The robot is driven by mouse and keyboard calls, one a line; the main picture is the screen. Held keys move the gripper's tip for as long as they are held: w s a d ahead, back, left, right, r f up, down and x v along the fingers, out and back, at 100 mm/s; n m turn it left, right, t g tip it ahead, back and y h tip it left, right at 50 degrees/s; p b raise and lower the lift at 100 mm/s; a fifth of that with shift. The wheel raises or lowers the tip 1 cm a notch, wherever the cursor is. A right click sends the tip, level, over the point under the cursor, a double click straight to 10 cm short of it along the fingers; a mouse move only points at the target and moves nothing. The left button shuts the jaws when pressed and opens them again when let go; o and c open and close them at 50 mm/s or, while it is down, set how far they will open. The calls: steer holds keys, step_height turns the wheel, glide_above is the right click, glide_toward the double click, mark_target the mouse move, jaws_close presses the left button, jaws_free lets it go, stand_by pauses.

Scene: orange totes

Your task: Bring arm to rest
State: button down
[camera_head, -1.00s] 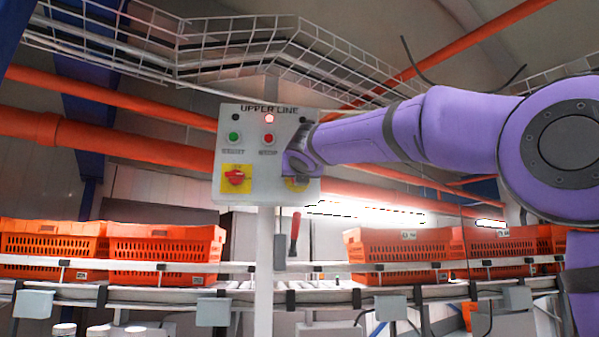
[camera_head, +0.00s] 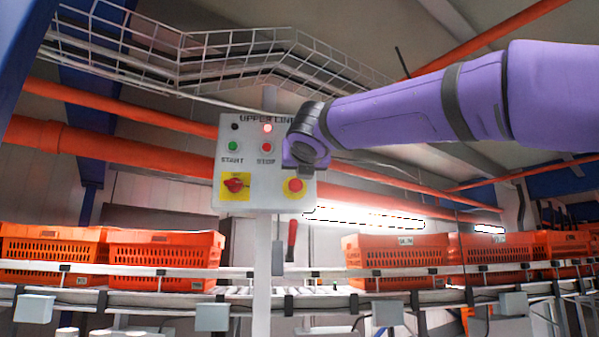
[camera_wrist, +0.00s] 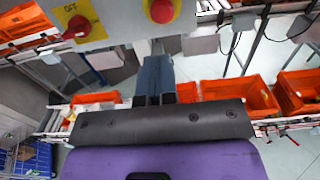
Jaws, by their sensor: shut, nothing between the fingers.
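My purple arm reaches in from the right in the head view, with its dark-jointed wrist end (camera_head: 307,148) in front of the upper right part of the control panel (camera_head: 225,201). In the wrist view my gripper (camera_wrist: 154,82) points away from the camera, its narrow dark fingers together with nothing between them. The fingers cannot be made out in the head view. The panel's red knob on yellow (camera_wrist: 80,27) and red round button on yellow (camera_wrist: 162,10) show at the top of the wrist view, apart from the fingers.
Orange totes (camera_head: 165,252) stand on the conveyor (camera_head: 130,298) left of the panel's post (camera_head: 263,270), and more totes (camera_head: 395,252) stand to the right. A wire cable tray (camera_head: 190,65) and orange pipes (camera_head: 120,100) run above and behind.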

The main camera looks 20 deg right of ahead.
steer(key=shift+s+a, duration=0.15)
steer(key=shift+s, duration=0.4)
steer(key=s+d+f+m+g, duration=0.25)
steer(key=s+f+m, duration=0.2)
steer(key=f, duration=0.25)
steer(key=s+d+f+m+g, duration=0.2)
steer(key=s+d+f+m, duration=0.1)
steer(key=f+m, duration=0.35)
steer(key=s+d+f+m+g, duration=0.25)
steer(key=s+f+m, duration=0.2)
steer(key=f, duration=0.35)
steer(key=s+f+m+g+y, duration=0.2)
steer(key=s+f+m, duration=0.6)
steer(key=f, duration=0.3)
steer(key=s+d+f+m+g+y, duration=0.1)
steer(key=s+f+m+g, duration=0.2)
steer(key=s+f+m, duration=0.5)
step_height(320, 180, down, 4)
steer(key=shift+s+d+r+m+y, duration=0.1)
steer(key=shift+s+d+m+y, duration=0.25)
steer(key=shift+m, duration=0.7)
